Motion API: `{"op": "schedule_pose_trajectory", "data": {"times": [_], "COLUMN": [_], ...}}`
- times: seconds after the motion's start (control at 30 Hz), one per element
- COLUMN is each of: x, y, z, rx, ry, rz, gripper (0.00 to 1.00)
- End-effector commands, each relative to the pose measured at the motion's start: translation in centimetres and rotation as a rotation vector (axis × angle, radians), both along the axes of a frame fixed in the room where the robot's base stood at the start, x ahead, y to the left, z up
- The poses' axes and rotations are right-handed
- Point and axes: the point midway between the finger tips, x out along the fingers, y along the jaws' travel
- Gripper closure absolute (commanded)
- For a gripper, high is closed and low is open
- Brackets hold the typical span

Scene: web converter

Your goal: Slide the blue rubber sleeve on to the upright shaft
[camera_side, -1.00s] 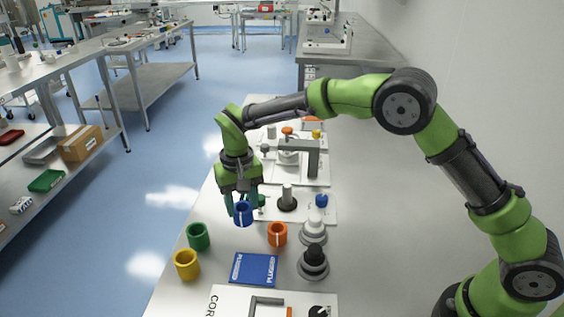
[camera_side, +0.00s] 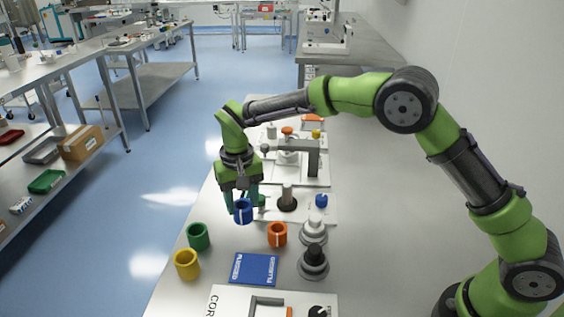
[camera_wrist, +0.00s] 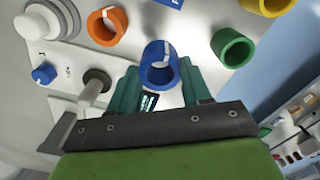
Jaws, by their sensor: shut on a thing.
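The blue rubber sleeve (camera_side: 243,213) is a short open tube with a white stripe. My gripper (camera_side: 244,203) is shut on it, with a teal finger on either side. In the wrist view the sleeve (camera_wrist: 158,72) sits between the fingertips, its open end facing the camera. The upright shaft (camera_side: 287,192) is a grey post on a dark round base, on a white plate. It stands to the right of the sleeve in the side view, apart from it. In the wrist view the shaft (camera_wrist: 92,90) is left of my gripper.
Orange (camera_side: 277,234), green (camera_side: 198,237) and yellow (camera_side: 187,264) sleeves stand on the bench near a blue card (camera_side: 254,268). White (camera_side: 313,229) and dark (camera_side: 313,261) stepped pieces stand at right. A small blue part (camera_side: 321,200) is right of the shaft.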

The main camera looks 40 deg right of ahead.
Motion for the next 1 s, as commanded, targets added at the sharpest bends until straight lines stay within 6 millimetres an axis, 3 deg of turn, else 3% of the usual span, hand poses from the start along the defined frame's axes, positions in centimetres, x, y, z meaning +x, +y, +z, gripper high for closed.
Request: {"op": "schedule_pose_trajectory", "data": {"times": [0.17, 0.4, 0.53, 0.63, 1.0], "x": [1.3, 2.5, 2.1, 1.6, 1.2], "y": [-3.0, -10.8, -13.8, -14.8, -14.6], "z": [1.4, 6.0, 7.9, 8.9, 8.8], "rx": [0.0, 0.001, 0.0, 0.0, 0.0], "ry": [-0.005, -0.004, -0.003, -0.003, -0.001], "rz": [-0.058, -0.117, -0.099, -0.06, -0.014], "gripper": [0.78, 0.78, 0.78, 0.78, 0.78]}}
